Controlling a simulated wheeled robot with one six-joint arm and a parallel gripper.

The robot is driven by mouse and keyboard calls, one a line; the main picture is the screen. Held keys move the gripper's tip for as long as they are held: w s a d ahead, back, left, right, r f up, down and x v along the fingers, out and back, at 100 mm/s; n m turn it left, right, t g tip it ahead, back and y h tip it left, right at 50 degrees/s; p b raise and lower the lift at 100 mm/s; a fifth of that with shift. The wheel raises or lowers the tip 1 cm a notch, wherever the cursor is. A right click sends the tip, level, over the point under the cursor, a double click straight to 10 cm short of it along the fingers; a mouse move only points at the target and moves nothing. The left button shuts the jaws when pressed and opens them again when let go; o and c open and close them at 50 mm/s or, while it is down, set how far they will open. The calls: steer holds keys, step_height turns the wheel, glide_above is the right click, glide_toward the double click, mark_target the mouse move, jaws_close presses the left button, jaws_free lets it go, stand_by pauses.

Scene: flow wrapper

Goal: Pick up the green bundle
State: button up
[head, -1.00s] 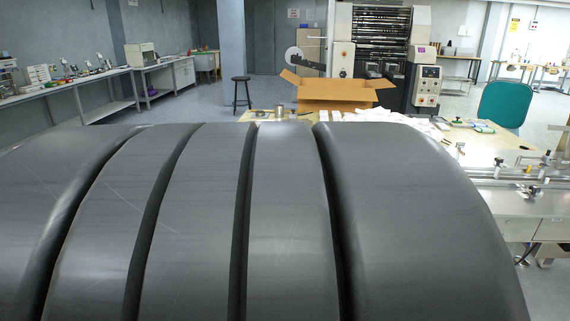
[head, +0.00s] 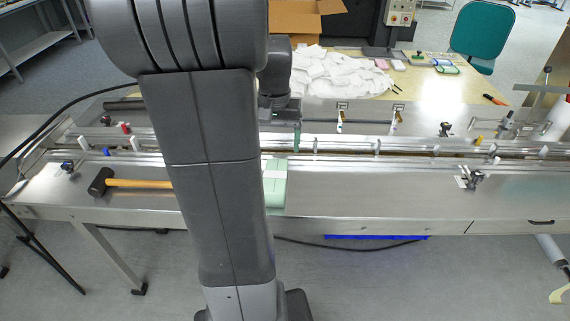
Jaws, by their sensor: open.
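The green bundle (head: 276,186) is pale green with a lighter band across it. It lies on the steel deck of the machine near its front edge, just right of my arm, which hides its left part. My gripper (head: 283,122) shows only partly behind my arm, beyond the bundle and above the rails. It is open and apart from the bundle; its fingertips are hard to make out.
A black-headed mallet (head: 101,182) with a wooden handle lies on the deck to the left. Guide rails (head: 400,148) with posts run behind the bundle. White cloths (head: 335,75) and a cardboard box (head: 308,18) are farther back. The deck right of the bundle is mostly clear.

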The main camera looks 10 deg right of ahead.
mark_target(275, 174)
step_height(275, 174, down, 8)
steer(key=shift+a+f, duration=0.15)
steer(key=shift+w+f, duration=0.15)
steer(key=shift+f, duration=1.15)
steer(key=shift+w+f, duration=0.1)
steer(key=shift+f, duration=1.2)
steer(key=c, duration=1.1)
